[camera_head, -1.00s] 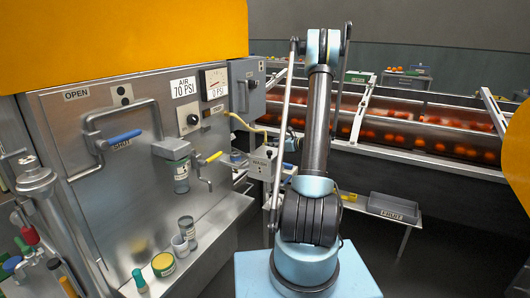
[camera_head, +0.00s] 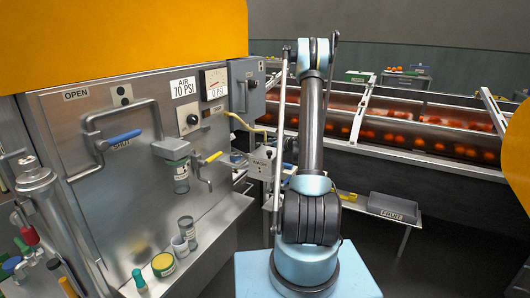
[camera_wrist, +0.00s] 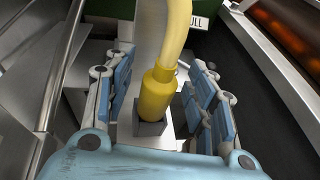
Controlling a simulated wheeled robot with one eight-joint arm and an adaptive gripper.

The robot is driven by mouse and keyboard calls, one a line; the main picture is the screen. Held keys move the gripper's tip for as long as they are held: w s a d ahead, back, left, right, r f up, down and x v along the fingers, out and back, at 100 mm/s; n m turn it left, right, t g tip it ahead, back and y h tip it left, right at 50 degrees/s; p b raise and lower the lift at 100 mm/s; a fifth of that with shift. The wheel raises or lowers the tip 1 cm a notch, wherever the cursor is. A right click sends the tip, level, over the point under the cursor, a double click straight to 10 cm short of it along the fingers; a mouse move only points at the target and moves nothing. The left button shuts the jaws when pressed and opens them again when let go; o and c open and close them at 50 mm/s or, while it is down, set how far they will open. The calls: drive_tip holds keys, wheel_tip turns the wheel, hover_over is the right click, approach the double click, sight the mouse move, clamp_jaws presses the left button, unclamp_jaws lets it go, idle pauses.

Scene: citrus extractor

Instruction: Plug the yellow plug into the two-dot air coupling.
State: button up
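The yellow plug (camera_wrist: 157,92) stands upright in a small dark square socket (camera_wrist: 150,128) in the wrist view, with a pale yellow hose (camera_wrist: 176,35) rising from its top. My gripper (camera_wrist: 162,95) is open around it, with one blue-padded finger on each side and a visible gap to the plug. In the head view my gripper is mostly hidden behind my arm. The yellow hose (camera_head: 240,122) runs there from the panel towards my arm.
A steel panel (camera_head: 75,140) at left carries handles, a gauge (camera_head: 215,80) and a glass jar (camera_head: 181,178). Several cups stand on its ledge. A WASH box (camera_head: 260,163) is close to my arm.

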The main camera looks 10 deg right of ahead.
drive_tip(key=c, duration=1)
drive_tip(key=shift+c, duration=0.2)
drive_tip(key=shift+r, duration=5.05)
drive_tip(key=shift+r, duration=2.75)
